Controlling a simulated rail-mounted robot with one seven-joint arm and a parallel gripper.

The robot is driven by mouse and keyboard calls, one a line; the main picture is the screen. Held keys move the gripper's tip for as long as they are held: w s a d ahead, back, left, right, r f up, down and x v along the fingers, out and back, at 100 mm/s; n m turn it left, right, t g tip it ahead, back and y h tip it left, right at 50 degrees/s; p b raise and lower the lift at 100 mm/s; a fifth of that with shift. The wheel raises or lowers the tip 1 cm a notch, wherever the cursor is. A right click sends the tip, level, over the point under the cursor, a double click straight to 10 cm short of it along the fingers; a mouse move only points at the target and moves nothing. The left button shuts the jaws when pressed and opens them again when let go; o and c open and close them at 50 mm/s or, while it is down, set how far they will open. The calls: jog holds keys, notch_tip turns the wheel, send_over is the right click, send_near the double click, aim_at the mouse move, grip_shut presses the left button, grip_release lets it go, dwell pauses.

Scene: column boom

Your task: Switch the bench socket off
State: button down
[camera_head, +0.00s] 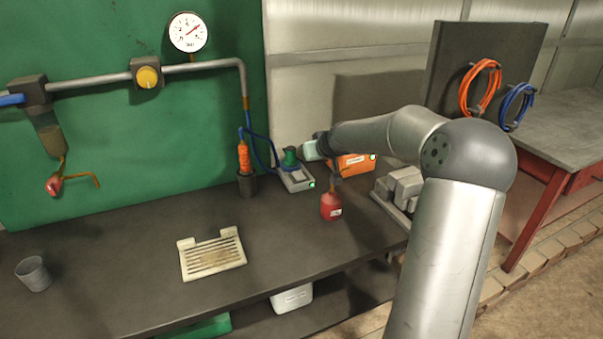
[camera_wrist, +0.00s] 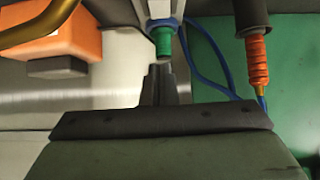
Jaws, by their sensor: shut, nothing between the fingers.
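A grey block with a green plug-like piece and a lit green light, which looks like the bench socket (camera_head: 296,181), sits at the back of the bench against the wall. A blue cord runs to it. In the wrist view its green piece (camera_wrist: 162,41) stands out from a blue collar. My gripper (camera_wrist: 160,72) is shut and empty, with its fingertips close to the end of that green piece. I cannot tell whether they touch. In the head view my gripper's end is beside the socket, with the fingertips hard to make out. A switch on the socket is not clearly visible.
An orange box (camera_head: 352,165) with a green light stands right of the socket; a red can (camera_head: 331,206) is in front of it. An orange-handled tool (camera_head: 243,155) stands in a dark cup (camera_head: 247,186) to the left. The bench front is mostly clear around a slotted tray (camera_head: 212,257).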

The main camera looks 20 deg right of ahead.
dwell(0.3)
jog(key=p, duration=0.3)
send_over(298, 171)
jog(key=s, duration=0.3)
jog(key=f, duration=0.6)
jog(key=shift+s+a, duration=0.1)
jog(key=shift+s, duration=0.1)
notch_tip(298, 171, down, 3)
jog(key=shift+w+r+p, duration=0.15)
jog(key=shift+r+p, duration=0.05)
jog(key=shift+p, duration=0.1)
jog(key=shift+f, duration=0.75)
jog(key=shift+w, duration=0.1)
jog(key=shift+w+f, duration=0.1)
jog(key=shift+f, duration=0.05)
jog(key=shift+f+g, duration=0.1)
jog(key=shift+g, duration=0.2)
jog(key=shift+w, duration=0.1)
